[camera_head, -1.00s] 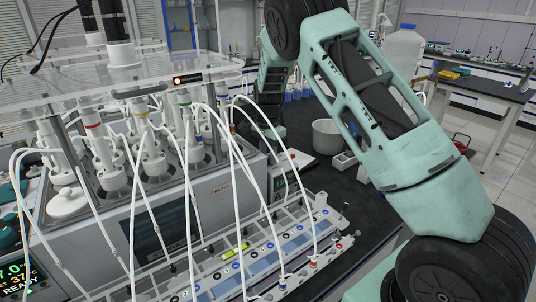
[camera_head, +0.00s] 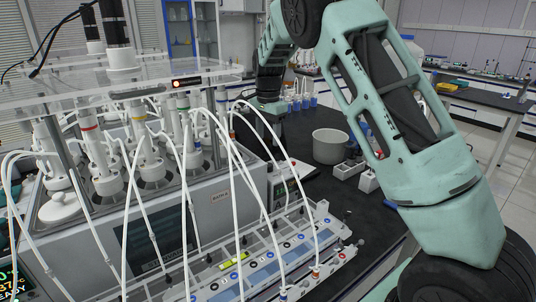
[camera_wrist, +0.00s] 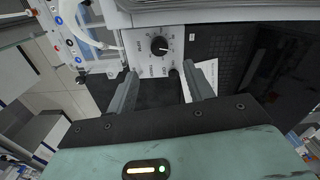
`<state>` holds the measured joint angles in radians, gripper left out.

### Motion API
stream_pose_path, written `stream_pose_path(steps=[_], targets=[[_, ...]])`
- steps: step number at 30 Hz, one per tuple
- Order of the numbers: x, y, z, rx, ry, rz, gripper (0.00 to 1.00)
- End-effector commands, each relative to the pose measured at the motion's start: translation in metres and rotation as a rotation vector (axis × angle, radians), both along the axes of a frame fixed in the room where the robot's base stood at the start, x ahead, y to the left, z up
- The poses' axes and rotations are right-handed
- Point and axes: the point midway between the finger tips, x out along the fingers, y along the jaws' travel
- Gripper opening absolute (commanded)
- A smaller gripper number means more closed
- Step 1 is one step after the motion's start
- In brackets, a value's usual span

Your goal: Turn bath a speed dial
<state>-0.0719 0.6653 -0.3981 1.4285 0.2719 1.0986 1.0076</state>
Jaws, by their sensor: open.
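The bath a speed dial is a black round knob (camera_wrist: 159,45) on a pale panel with printed markings, seen upside down in the wrist view. My gripper (camera_wrist: 159,72) is open and empty, its two fingers apart below the knob in the picture, with the knob between their lines and not visibly touched. In the head view, bath A is the grey box (camera_head: 218,212) with a label on its front. The dial cannot be made out in the head view.
White tubes (camera_head: 238,180) arch from the bottles down to a rack (camera_head: 240,275) in front of the bath. A clear plate (camera_head: 120,85) overhangs the bottles. A grey pot (camera_head: 329,147) and small white trays (camera_head: 350,168) stand on the black bench to the right.

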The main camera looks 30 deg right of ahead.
Motion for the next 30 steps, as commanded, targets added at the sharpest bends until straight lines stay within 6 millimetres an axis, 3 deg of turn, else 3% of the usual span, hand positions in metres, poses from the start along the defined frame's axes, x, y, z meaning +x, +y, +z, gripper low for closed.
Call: stream_pose_path(steps=[3, 9, 26, 30], targets=[[0.001, 0.000, 0.014, 0.000, -0.002, 0.000, 0.52], [0.000, 0.000, 0.025, 0.000, 0.001, 0.001, 0.52], [0.000, 0.000, 0.025, 0.000, 0.000, 0.002, 0.52], [-0.019, 0.005, 0.021, 0.008, -0.015, 0.092, 0.52]])
